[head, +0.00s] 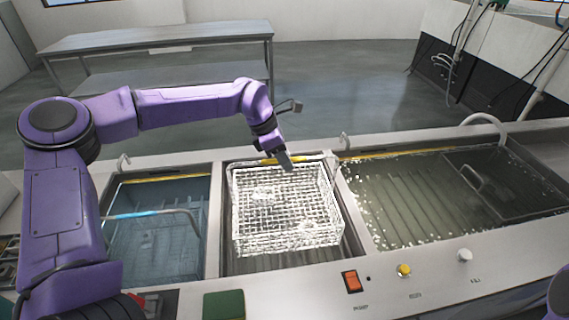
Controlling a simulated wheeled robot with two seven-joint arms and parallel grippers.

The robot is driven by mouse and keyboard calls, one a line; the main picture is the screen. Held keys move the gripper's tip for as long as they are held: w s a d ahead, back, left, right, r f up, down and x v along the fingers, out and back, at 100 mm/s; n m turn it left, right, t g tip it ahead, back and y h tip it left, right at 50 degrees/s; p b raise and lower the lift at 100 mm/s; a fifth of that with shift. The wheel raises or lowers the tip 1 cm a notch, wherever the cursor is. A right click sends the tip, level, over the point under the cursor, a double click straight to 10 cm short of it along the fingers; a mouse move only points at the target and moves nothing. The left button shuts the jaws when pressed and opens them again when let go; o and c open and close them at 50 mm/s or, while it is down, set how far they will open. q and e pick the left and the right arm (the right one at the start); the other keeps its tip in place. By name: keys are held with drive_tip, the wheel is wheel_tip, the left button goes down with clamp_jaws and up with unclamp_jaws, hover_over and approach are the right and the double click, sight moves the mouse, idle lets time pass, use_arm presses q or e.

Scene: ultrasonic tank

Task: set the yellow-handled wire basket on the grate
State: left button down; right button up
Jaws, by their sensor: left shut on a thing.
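The wire basket (287,208) looks pale and wet, with a yellow handle (270,161) at its far side. It is roughly level over the middle bay of the counter. My left gripper (286,165) comes down from behind and is shut on the basket's handle at the far rim. Part of the handle is hidden by the gripper. The grate (280,263) shows as slats in front of and below the basket; the rest is covered. I cannot tell whether the basket touches the grate. My right gripper is not in view.
A bluish tank (157,240) on the left holds a blue-handled basket. A wider tank (400,205) on the right holds murky, frothy liquid and another basket (488,180). An orange switch (351,281) and knobs line the front panel. A steel table (150,38) stands behind.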

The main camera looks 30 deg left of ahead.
use_arm(q)
drive_tip(key=shift+w+a+f+p, duration=0.1)
drive_tip(key=shift+f+p, duration=0.25)
drive_tip(key=shift+f, duration=1.25)
drive_tip(key=c, duration=1.1)
unclamp_jaws()
drive_tip(key=shift+f, duration=0.1)
drive_tip(key=shift+o, duration=0.2)
drive_tip(key=b+v, duration=0.2)
drive_tip(key=v, duration=1)
drive_tip(key=shift+b, duration=0.35)
